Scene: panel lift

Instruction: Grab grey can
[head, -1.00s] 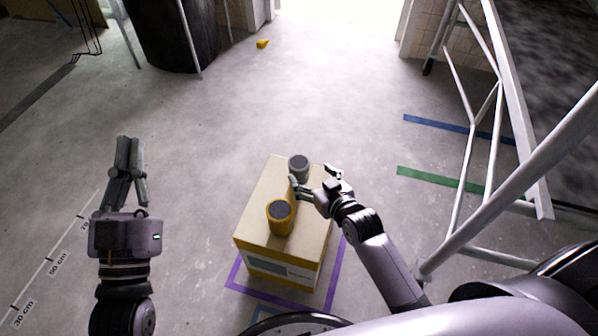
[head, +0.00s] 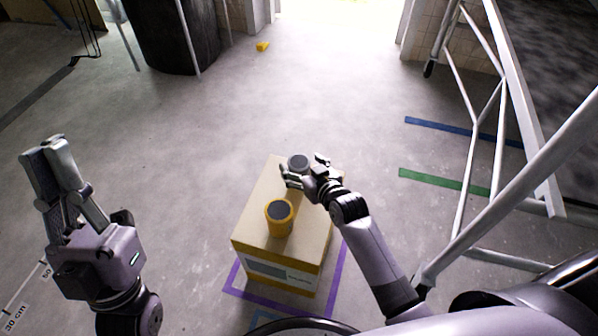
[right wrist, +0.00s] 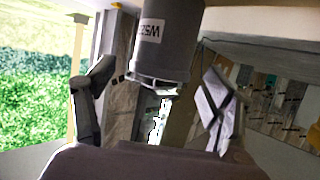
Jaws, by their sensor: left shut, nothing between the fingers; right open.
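The grey can (head: 298,161) stands upright at the far end of the top of a cardboard box (head: 262,222). My right gripper (head: 303,170) is open at the can, on its near right side, and hides its lower part. In the right wrist view the grey can (right wrist: 168,50), with a white label, shows between the two spread fingers of the right gripper (right wrist: 160,98). I cannot tell whether either finger touches it. My left gripper (head: 48,146) is shut and empty, over the floor at the left.
A yellow can (head: 279,218) with a dark top stands on the near part of the box. Purple tape (head: 232,277) marks the floor around the box. A white metal frame (head: 470,130) stands at the right.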

